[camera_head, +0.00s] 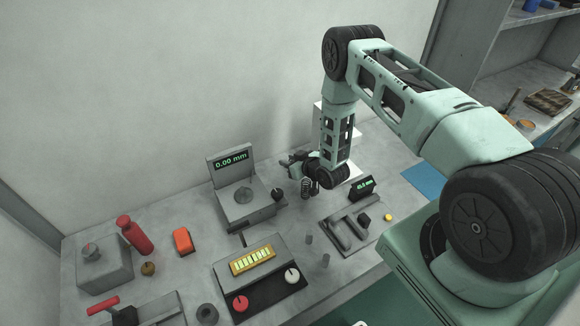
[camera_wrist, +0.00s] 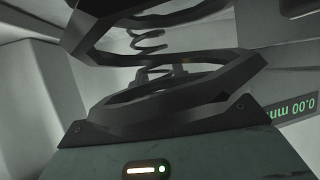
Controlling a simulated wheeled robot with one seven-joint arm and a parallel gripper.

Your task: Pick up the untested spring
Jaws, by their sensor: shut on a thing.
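My gripper (camera_head: 293,163) is at the end of my arm, above the back of the bench, between the grey device with the 0.00 mm display and the block with the second display. In the wrist view, my gripper (camera_wrist: 152,58) has its dark jaws around a thin grey coil spring (camera_wrist: 149,42), and it is shut on this spring. Parts of the spring are hidden by the jaws. In the head view, dark coil-like shapes (camera_head: 307,188) show just below my gripper. I cannot tell whether they are held or standing.
The device with the 0.00 mm display (camera_head: 245,200) stands left of my gripper. A grey block with slots (camera_head: 346,238) is in front right. A control panel (camera_head: 262,275) with red and white knobs is nearer.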

